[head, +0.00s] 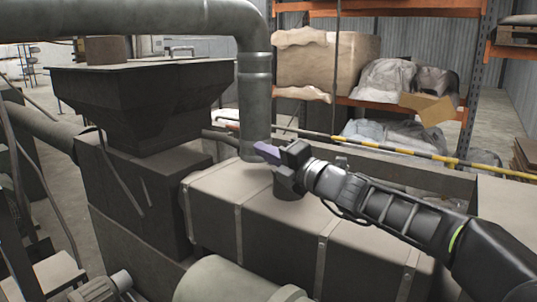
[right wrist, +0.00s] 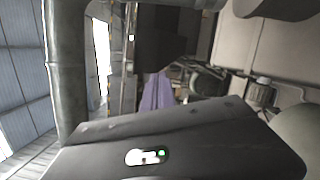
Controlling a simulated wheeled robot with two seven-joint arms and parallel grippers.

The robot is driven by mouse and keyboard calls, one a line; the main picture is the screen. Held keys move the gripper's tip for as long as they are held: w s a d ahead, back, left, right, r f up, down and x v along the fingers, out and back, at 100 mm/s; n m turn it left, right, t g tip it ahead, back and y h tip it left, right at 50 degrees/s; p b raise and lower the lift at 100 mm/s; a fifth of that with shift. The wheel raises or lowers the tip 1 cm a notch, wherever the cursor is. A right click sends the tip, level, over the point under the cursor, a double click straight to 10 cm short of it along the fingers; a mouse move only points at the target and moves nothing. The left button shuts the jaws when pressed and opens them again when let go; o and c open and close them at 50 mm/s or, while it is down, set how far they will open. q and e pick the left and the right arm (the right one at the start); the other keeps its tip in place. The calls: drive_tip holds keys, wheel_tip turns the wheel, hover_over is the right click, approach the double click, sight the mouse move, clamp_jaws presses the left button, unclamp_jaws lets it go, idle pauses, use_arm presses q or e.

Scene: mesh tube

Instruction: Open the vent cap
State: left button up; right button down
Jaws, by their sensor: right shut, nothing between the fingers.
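A short dark round stub (head: 289,190) stands on the top of the long grey metal box (head: 225,192); it looks like the vent, but I cannot make out a separate cap on it. My right gripper (head: 266,151) reaches in from the right, just above and beside this stub. Its purple fingers are shut and empty, pointing left toward the vertical pipe. The gripper partly hides the stub's top, and I cannot tell whether they touch. In the right wrist view the purple fingers (right wrist: 157,92) show past the dark gripper body. My left gripper is not in view.
A thick grey pipe (head: 254,100) comes down close to my right gripper. A dark hopper (head: 140,90) stands at the left. Behind are a yellow-black bar (head: 400,152) and shelves with wrapped goods (head: 388,80). The box top left of the gripper is clear.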

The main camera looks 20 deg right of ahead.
drive_tip(key=r+b+v, duration=0.1)
drive_tip(key=r+v, duration=0.1)
drive_tip(key=v, duration=0.7)
drive_tip(key=shift+s+d, duration=0.15)
drive_tip(key=shift+d, duration=0.2)
drive_tip(key=c, duration=2.2)
unclamp_jaws()
drive_tip(key=shift+d, duration=0.15)
